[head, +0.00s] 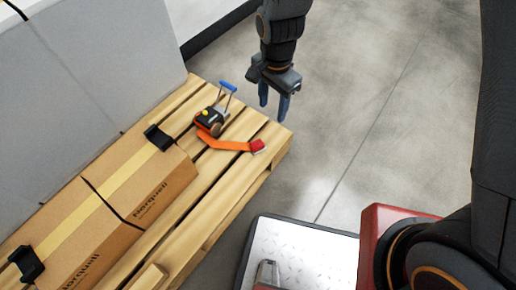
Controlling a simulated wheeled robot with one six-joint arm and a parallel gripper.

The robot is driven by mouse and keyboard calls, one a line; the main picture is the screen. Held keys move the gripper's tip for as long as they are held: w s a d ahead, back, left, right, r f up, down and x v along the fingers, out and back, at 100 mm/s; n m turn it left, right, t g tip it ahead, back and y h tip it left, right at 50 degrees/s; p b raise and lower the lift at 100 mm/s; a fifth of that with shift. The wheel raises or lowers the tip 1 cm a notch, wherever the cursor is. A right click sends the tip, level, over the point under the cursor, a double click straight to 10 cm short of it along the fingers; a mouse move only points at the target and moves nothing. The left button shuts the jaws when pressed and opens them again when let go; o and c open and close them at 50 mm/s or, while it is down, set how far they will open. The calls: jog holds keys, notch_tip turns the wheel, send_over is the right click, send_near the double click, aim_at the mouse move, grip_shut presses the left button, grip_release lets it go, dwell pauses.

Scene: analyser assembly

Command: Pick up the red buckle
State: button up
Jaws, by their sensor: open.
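The red buckle (258,146) lies on the wooden pallet (268,133) near its right corner. It sits at the end of an orange strap (222,142). The strap runs left to a black ratchet (211,120) with a yellow spot and a blue-tipped handle (228,86), also on the pallet. My gripper (274,108) points down with two blue fingers. It is open and empty, apart from the buckle, and appears above and slightly right of it in the picture. Its height over the pallet is hard to tell.
Cardboard boxes (150,185) with black corner pieces (158,137) stand on the pallet at left. A large grey block (90,80) is behind them. A metal-plated platform (300,250) is at the bottom. Open concrete floor (370,110) lies right of the pallet.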

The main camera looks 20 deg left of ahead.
aim_at(257, 143)
jog(key=a+f+b, duration=0.1)
jog(key=f, duration=0.4)
jog(key=a+f+m+b, duration=0.1)
jog(key=a+f, duration=0.1)
jog(key=f, duration=0.3)
jog(key=a+f+m+b, duration=0.1)
jog(key=f+b, duration=0.1)
jog(key=f, duration=0.3)
jog(key=shift+a, duration=0.15)
jog(key=shift+s+f+b, duration=0.1)
jog(key=shift+f+b, duration=1.8)
jog(key=shift+f, duration=0.85)
jog(key=shift+r, duration=0.1)
jog(key=c, duration=1.1)
